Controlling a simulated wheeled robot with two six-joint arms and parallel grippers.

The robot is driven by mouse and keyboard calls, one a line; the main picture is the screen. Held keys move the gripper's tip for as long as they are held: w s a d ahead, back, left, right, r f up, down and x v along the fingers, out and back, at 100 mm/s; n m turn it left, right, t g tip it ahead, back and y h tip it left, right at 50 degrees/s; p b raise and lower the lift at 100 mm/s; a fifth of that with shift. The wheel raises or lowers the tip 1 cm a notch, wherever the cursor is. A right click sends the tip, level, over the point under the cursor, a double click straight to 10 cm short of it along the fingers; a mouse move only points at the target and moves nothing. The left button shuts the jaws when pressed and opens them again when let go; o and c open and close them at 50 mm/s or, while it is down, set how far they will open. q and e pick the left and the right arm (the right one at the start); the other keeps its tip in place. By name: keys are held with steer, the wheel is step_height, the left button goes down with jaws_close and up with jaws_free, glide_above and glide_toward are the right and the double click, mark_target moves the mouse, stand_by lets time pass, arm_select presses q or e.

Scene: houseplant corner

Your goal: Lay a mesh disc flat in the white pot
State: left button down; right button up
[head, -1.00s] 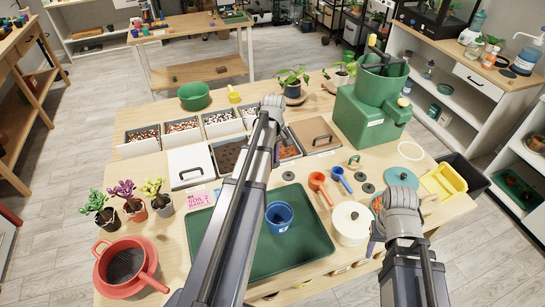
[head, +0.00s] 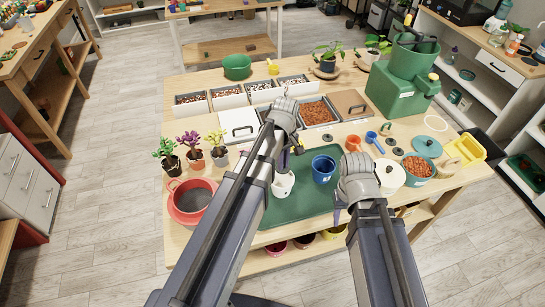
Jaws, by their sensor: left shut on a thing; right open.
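The white pot (head: 284,186) stands at the left part of the green tray (head: 300,208), partly hidden by my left arm. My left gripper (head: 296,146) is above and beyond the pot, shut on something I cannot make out. Small dark discs lie on the table right of the tray: one (head: 390,141) by the scoops, another (head: 398,151) just nearer. A further dark disc (head: 327,138) lies beyond the tray. I cannot tell which are mesh. My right gripper (head: 339,207) is open and empty over the tray's right side.
A blue pot (head: 323,170) stands on the tray between my grippers. A red pot (head: 190,203) and small plants (head: 194,155) are at left; bins (head: 317,111) line the back.

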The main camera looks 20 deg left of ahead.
mark_target(282, 180)
arm_select(q)
steer(key=shift+s, duration=0.2)
steer(key=shift+f, duration=0.25)
step_height(282, 180, down, 11)
steer(key=b, duration=1.1)
stand_by(0.7)
steer(key=c, duration=0.8)
jaws_free()
steer(key=shift+c, duration=0.2)
step_height(282, 180, up, 10)
steer(key=p, duration=0.9)
steer(key=shift+r+p, duration=0.1)
steer(key=shift+p, duration=0.25)
